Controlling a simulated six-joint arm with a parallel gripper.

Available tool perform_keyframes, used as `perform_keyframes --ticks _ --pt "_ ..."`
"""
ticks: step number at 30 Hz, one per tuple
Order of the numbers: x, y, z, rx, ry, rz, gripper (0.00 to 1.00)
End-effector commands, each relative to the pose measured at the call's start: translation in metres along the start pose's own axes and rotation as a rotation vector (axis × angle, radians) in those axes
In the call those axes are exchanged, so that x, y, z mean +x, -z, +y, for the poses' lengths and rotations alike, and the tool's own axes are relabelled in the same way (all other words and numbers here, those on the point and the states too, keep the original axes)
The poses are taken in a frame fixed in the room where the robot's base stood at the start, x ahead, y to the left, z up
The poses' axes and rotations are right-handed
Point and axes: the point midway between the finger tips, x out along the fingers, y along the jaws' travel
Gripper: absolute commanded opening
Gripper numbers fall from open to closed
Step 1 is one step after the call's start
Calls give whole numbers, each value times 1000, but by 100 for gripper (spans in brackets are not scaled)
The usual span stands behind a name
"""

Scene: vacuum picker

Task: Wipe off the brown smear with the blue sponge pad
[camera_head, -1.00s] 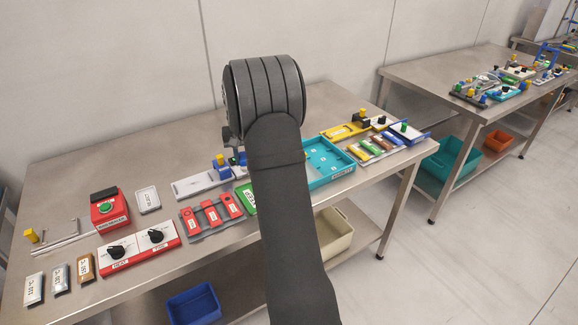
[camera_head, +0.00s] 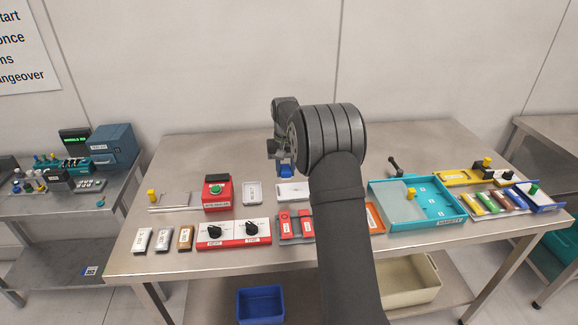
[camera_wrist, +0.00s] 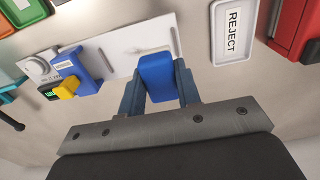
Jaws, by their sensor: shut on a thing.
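The blue sponge pad (camera_wrist: 157,80) is held between the two fingers of my gripper (camera_wrist: 158,88) in the wrist view. In the head view my gripper (camera_head: 284,165) is above the back middle of the table, partly behind my own arm, with the blue pad (camera_head: 286,171) under it. A long white plate (camera_wrist: 118,52) lies beyond the pad in the wrist view; part of it (camera_head: 292,190) shows under the gripper in the head view. The pad seems above the plate; contact cannot be told. I see no brown smear in either view.
A blue block with a yellow knob (camera_wrist: 66,88) stands by the white plate. A REJECT tray (camera_wrist: 234,30) and a red box with a green button (camera_head: 218,193) are nearby. A teal tray (camera_head: 420,203) stands to the right. Bare steel lies behind the red box.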

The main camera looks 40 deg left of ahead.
Motion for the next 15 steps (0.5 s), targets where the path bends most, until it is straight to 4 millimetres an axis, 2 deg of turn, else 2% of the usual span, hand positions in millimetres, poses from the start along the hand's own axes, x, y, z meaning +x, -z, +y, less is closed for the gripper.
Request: perform_keyframes --ticks 15 --pt "47 0 0 1 0 0 12"
